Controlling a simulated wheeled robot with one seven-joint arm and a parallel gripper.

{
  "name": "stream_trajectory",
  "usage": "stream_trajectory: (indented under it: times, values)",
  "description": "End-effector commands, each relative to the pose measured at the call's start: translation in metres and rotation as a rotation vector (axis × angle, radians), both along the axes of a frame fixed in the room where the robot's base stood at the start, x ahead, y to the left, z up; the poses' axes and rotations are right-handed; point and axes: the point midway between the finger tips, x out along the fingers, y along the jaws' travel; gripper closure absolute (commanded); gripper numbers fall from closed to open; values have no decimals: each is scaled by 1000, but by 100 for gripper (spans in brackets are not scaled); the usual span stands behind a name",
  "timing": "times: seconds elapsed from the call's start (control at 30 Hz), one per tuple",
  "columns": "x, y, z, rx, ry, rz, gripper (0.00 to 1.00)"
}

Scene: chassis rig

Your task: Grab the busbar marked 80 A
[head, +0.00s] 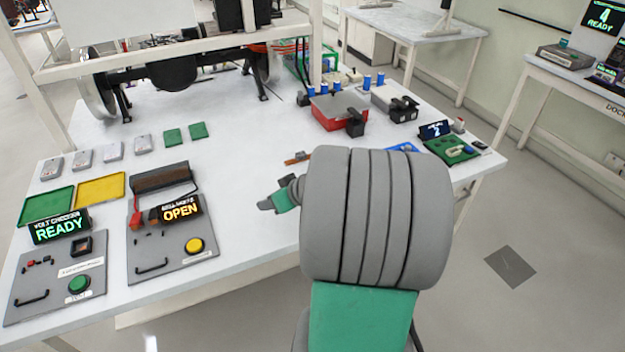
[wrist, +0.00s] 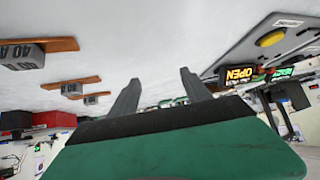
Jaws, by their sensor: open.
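Several copper-brown busbars with grey blocks lie on the white table in the wrist view, which shows them upside down. The nearest busbar (wrist: 35,52) reads 40 A on its block. Two smaller ones, a middle busbar (wrist: 82,86) and a farther busbar (wrist: 91,99), have markings too small to read. I cannot tell which is marked 80 A. In the head view one copper-brown busbar (head: 297,159) shows just left of my arm; my arm hides the table behind it. My gripper (head: 272,204) is low over the table, its two fingers (wrist: 160,88) apart with nothing between them.
A panel with an OPEN sign (head: 181,210) and the volt checker (head: 60,228) stand at left. The table between the OPEN panel and my gripper is clear.

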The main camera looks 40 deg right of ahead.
Motion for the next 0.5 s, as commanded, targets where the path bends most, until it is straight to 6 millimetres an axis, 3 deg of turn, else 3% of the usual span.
stream_trajectory:
  times: [0.03,0.1,0.2,0.33,0.5]
  values:
    - [-5,-44,-13,3,-80,-69,44]
    - [-13,-90,-13,-17,-194,-143,44]
    - [-29,-136,-11,-51,-303,-230,44]
    - [-33,-158,-8,-72,-356,-272,44]
    - [-12,-162,-16,-73,-356,-269,44]
